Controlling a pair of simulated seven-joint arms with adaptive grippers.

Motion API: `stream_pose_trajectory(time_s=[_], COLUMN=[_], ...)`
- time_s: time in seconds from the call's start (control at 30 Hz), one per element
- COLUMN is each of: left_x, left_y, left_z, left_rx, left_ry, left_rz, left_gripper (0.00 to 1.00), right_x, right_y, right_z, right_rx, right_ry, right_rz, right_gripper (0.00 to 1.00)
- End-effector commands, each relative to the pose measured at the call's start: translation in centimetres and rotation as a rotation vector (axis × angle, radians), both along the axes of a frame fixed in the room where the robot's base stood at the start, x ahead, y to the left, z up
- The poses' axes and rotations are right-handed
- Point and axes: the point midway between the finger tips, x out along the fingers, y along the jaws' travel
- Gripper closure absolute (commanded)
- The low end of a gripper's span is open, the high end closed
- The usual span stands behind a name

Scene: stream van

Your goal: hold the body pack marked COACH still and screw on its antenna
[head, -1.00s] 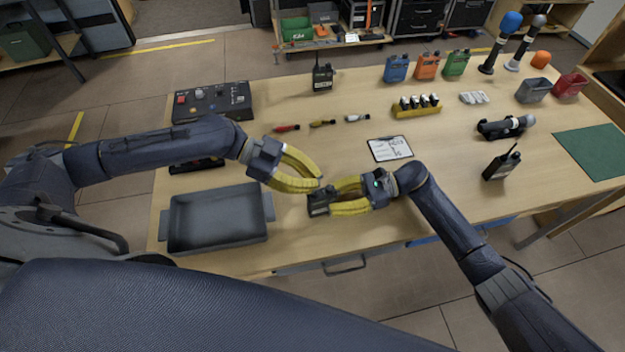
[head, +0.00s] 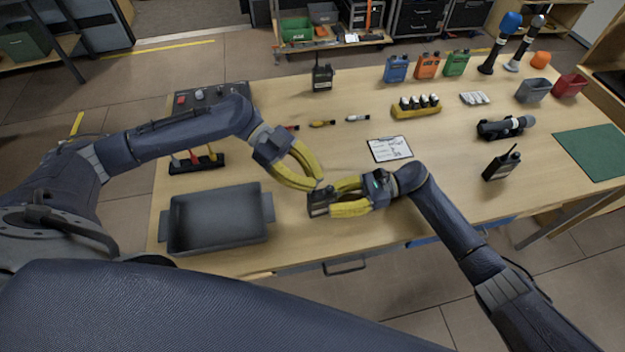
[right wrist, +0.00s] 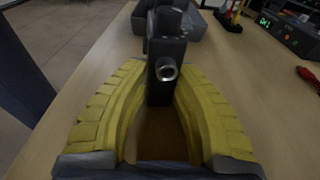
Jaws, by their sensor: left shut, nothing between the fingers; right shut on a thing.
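A black body pack (head: 318,204) is between the fingers of my right gripper (head: 334,197), which is shut on it just above or at the table's front part. In the right wrist view the pack (right wrist: 160,88) stands between the yellow fingers, with a round silver socket facing the camera. No COACH marking is readable. My left gripper (head: 318,186) is shut and empty, its fingertips close over the pack's upper end; whether they touch it I cannot tell. I cannot make out the antenna apart from the dark shapes at the pack's top.
A grey tray (head: 217,221) lies left of the pack, and a tool rack (head: 196,164) behind it. A clipboard (head: 390,149) lies behind my right gripper. Black radios with antennas stand at the back (head: 322,77) and right (head: 501,164).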

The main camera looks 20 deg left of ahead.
Motion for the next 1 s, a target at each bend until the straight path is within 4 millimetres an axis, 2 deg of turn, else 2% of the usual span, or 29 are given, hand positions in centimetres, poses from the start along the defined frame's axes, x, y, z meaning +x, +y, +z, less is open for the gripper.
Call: stream_pose_trajectory(time_s=[0.47,0.8,1.0], left_x=[0.02,0.14,0.12], left_y=[-0.10,-0.16,-0.10], left_z=[-0.04,-0.01,-0.04], left_rx=[-0.001,-0.002,-0.002], left_ry=[0.000,-0.002,0.000], left_rz=[-0.038,-0.274,-0.353], left_gripper=[1.00,1.00,1.00], right_x=[-0.02,-0.01,-0.01], right_y=[0.07,0.08,0.08], right_z=[0.07,0.08,0.08], right_rx=[0.001,0.001,0.001], right_ry=[0.000,0.000,0.000], right_rz=[0.001,0.001,0.001], right_gripper=[1.00,1.00,1.00])
